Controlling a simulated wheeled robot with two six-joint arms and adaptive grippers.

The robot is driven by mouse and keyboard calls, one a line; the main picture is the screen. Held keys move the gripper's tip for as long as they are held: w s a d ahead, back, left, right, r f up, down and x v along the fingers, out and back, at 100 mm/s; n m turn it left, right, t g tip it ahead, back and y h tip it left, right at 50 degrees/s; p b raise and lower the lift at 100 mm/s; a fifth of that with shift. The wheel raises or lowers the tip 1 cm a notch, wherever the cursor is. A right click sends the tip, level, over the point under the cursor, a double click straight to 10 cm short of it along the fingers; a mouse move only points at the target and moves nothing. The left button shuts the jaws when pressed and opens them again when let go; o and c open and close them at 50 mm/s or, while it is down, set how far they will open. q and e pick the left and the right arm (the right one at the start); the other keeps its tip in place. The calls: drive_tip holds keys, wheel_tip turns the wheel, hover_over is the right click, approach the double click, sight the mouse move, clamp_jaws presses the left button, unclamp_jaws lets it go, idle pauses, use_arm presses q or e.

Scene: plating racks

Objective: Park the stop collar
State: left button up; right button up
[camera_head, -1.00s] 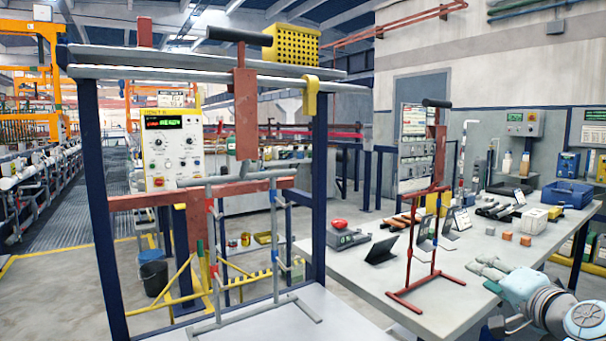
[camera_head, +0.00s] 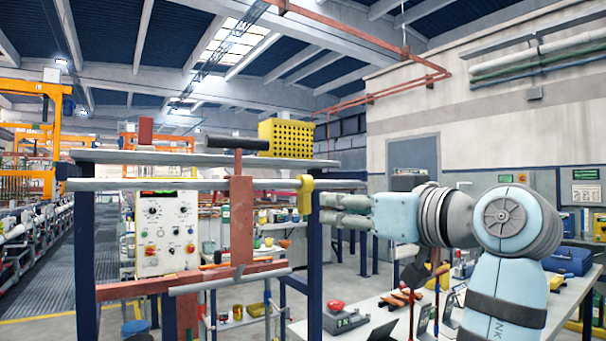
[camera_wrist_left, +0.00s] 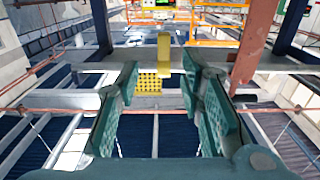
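The yellow stop collar (camera_head: 305,196) sits on the grey horizontal rail (camera_head: 130,184) of the rack, close to the blue post and right of the red hanger (camera_head: 242,220). My left gripper (camera_head: 328,210) is just right of the collar in the head view, fingers pointing left. In the left wrist view, which appears upside down, the green finger pads (camera_wrist_left: 162,72) are spread apart and empty. The collar (camera_wrist_left: 163,48) shows centred in the gap, beyond the fingertips and apparently not touched. My right gripper is not in view.
A yellow perforated box (camera_head: 285,138) stands on the upper beam above the collar. The blue post (camera_head: 315,270) and red crossbar (camera_head: 130,289) are close by. The workbench (camera_head: 375,310) with tools is lower right, partly behind my arm.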

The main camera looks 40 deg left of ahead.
sight(307, 204)
use_arm(q)
drive_tip(key=p+x, duration=0.1)
drive_tip(key=x, duration=0.2)
drive_tip(key=p+x, duration=0.1)
drive_tip(key=x, duration=0.3)
drive_tip(key=p+x, duration=0.1)
drive_tip(key=x, duration=0.2)
drive_tip(key=shift+s+a+p, duration=0.2)
drive_tip(key=shift+a+p, duration=0.05)
drive_tip(key=shift+p, duration=0.1)
drive_tip(key=shift+a, duration=0.15)
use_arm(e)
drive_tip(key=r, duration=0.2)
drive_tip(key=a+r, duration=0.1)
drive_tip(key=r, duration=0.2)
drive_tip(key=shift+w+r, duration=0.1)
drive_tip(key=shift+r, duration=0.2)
use_arm(q)
clamp_jaws()
